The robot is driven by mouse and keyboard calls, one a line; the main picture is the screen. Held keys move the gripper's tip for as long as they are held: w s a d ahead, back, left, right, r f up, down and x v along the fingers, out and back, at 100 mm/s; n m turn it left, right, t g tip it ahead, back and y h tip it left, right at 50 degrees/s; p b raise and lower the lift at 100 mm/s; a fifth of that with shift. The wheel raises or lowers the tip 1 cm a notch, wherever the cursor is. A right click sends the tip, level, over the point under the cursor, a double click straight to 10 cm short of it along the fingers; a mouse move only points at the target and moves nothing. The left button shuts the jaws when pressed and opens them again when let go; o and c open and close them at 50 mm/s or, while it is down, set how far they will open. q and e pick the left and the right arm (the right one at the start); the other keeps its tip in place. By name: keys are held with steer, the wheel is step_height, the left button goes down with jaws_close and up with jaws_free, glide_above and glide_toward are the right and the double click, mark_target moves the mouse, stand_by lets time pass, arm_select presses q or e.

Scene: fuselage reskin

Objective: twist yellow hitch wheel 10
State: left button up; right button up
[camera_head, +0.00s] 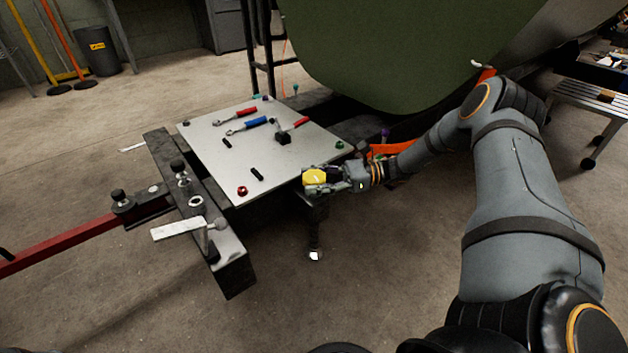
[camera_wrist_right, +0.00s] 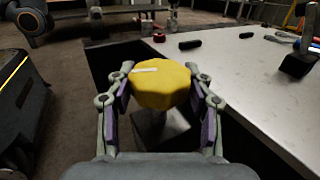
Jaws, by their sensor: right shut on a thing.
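The yellow hitch wheel (camera_head: 314,177) sits at the near right edge of the hitch frame, beside the light board. In the right wrist view the yellow wheel (camera_wrist_right: 161,85) is faceted, with a white mark on its top left, and stands on a post. My right gripper (camera_head: 322,180) reaches it from the right. Its two fingers (camera_wrist_right: 161,92) are on either side of the wheel, shut on it. The side of the wheel toward the wrist is partly hidden in the head view. My left gripper is not in view.
The light board (camera_head: 225,160) carries a blue-handled tool (camera_head: 255,122), red-handled tools, black pieces and a red knob (camera_head: 242,190). A red tow bar (camera_head: 70,241) runs off left. The green fuselage (camera_head: 390,50) hangs behind. Floor in front is clear.

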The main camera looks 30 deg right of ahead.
steer(key=o, duration=1.2)
steer(key=shift+d, duration=0.15)
steer(key=v, duration=1.2)
steer(key=shift+r, duration=0.1)
